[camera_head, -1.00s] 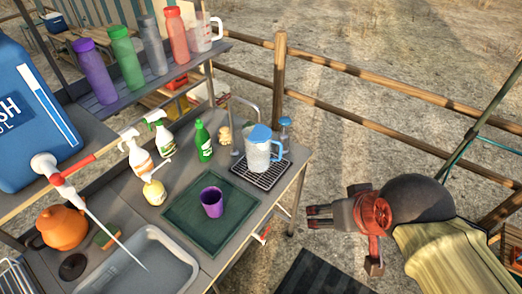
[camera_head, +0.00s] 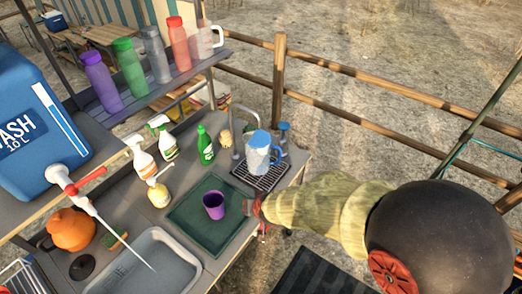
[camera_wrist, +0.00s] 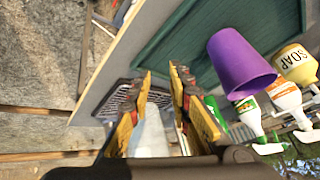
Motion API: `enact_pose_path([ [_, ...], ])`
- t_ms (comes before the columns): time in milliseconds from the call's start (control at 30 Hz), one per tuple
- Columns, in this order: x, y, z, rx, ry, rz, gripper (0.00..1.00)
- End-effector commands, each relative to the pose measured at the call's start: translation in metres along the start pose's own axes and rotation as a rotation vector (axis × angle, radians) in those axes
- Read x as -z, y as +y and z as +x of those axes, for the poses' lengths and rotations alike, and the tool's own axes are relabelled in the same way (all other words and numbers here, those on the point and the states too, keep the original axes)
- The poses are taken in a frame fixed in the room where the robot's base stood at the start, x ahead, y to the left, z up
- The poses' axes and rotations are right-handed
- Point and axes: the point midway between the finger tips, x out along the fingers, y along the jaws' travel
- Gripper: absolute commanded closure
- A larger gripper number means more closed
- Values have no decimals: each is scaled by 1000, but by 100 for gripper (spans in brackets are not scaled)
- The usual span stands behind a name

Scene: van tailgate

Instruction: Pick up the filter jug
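The filter jug (camera_head: 263,158), clear with a blue lid and handle, stands upright on a black drip rack (camera_head: 243,172) at the counter's far right corner. My gripper (camera_head: 249,207) is at the counter's right edge, nearer the camera than the jug and right of the purple cup (camera_head: 214,205). In the wrist view my gripper (camera_wrist: 160,73) is open, its yellow-edged fingers apart. A pale clear body, apparently the jug (camera_wrist: 150,138), shows beyond the gap between them; its lid is hidden there. I see no contact with it.
The purple cup stands on a green mat (camera_head: 190,232). A green bottle (camera_head: 205,147), spray bottles (camera_head: 142,158) and a faucet (camera_head: 234,130) stand left of the jug. A blue-capped bottle (camera_head: 284,135) is close behind it. Open ground lies right of the counter.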

Motion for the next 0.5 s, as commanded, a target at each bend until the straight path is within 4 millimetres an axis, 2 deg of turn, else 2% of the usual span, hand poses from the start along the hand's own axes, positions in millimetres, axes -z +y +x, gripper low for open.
enact_pose_path([
  [33, 6, 7, 16, -29, 56, 14, 80],
  [100, 24, 22, 30, -81, 160, 38, 80],
  [200, 57, 49, 36, -166, 319, 66, 80],
  [300, 97, 67, 22, -240, 472, 85, 80],
  [367, 116, 75, 10, -277, 544, 89, 80],
  [500, 134, 86, -7, -332, 628, 75, 80],
])
